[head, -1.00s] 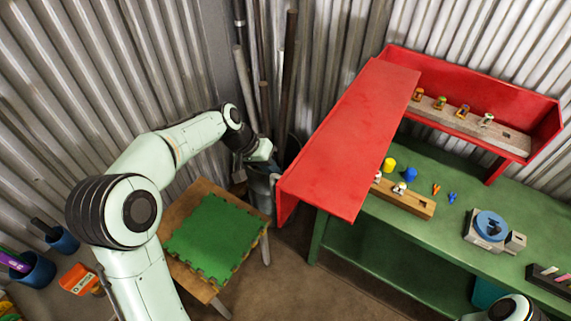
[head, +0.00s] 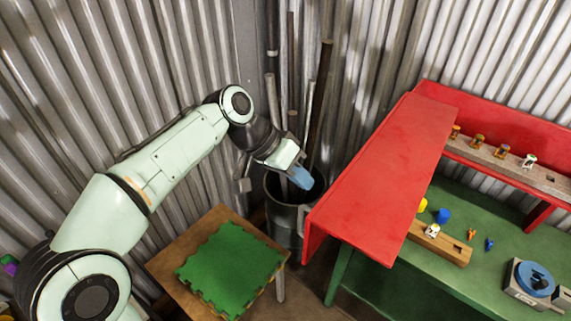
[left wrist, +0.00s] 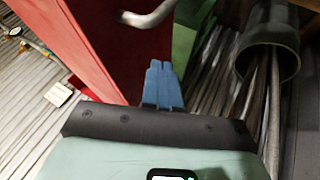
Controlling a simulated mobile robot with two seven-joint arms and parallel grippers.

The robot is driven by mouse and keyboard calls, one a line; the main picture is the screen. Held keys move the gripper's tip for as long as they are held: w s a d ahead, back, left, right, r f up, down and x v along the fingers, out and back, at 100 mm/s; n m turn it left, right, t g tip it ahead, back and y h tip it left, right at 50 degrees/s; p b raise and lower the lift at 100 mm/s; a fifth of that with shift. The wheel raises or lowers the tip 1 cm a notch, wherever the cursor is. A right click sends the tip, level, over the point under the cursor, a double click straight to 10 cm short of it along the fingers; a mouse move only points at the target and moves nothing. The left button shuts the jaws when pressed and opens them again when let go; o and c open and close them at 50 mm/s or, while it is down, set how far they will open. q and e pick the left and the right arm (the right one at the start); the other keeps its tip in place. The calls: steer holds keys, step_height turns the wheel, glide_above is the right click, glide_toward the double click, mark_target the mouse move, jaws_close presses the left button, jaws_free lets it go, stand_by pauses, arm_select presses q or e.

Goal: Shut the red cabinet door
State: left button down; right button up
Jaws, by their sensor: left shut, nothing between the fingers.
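The red cabinet door (head: 378,185) stands open, swung out from the red cabinet (head: 540,150) over the green bench. In the left wrist view, the red panel (left wrist: 75,45) fills the upper left, with a bent metal bar (left wrist: 150,16) beside it. My left gripper (head: 303,180) has its blue fingers closed and empty, just left of the door and above a grey bin. A gap shows between fingers and door in the head view. The blue fingers (left wrist: 163,85) also show together in the left wrist view. My right gripper is not in view.
The grey bin (head: 284,217) with upright pipes (head: 320,105) stands by the corrugated wall, left of the door. A small wooden table with a green mat (head: 230,268) is in front of it. Bottles, blocks and a blue-topped device (head: 533,280) are on the bench.

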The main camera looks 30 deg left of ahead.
arm_select(q)
steer(key=d, duration=0.3)
steer(key=shift+s+d+r, duration=0.1)
steer(key=shift+d+r, duration=0.1)
steer(key=shift+d, duration=0.15)
